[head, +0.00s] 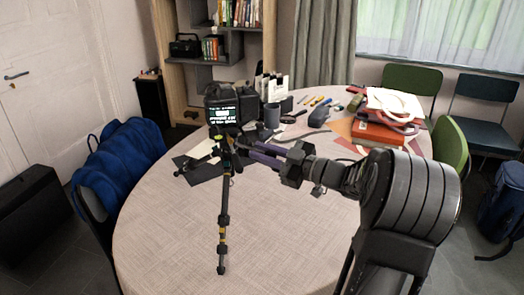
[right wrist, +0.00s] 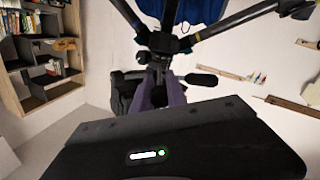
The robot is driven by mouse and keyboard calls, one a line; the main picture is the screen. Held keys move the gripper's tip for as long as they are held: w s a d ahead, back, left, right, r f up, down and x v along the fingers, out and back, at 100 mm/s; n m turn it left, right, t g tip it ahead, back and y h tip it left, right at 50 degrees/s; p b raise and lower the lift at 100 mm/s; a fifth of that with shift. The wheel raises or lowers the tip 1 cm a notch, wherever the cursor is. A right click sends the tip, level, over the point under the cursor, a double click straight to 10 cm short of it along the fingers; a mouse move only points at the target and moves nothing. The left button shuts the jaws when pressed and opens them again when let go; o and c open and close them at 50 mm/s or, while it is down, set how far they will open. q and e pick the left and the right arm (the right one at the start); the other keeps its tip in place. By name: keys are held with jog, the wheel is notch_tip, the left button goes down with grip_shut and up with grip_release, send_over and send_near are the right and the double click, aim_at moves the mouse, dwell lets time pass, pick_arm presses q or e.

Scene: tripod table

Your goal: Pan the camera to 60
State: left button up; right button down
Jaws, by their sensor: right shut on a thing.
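A black camera (head: 222,112) with a lit screen sits on top of a tripod (head: 223,215) on the round table. The screen faces toward me; its text is too small to read. One tripod leg comes down toward the table's front, another reaches left. My right gripper (head: 238,147) comes in from the right just below the camera. Its purple fingers, also seen in the right wrist view (right wrist: 160,92), are shut on part of the tripod head (right wrist: 162,42); the fingers hide exactly which part. A black lever (right wrist: 202,79) sticks out beside them. My left gripper is out of view.
The round table (head: 165,240) is bare at the front. Behind the tripod stand a dark cup (head: 272,116), scattered tools (head: 318,100) and a red book pile (head: 380,128). Chairs stand around, one with a blue jacket (head: 118,160).

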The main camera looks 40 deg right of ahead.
jog(key=shift+a, duration=0.1)
jog(key=c, duration=1.3)
grip_release()
jog(key=shift+c, duration=0.2)
jog(key=shift+s+d, duration=0.2)
jog(key=shift+s, duration=0.3)
jog(key=b+v, duration=0.2)
jog(key=v, duration=0.4)
jog(key=shift+s, duration=0.35)
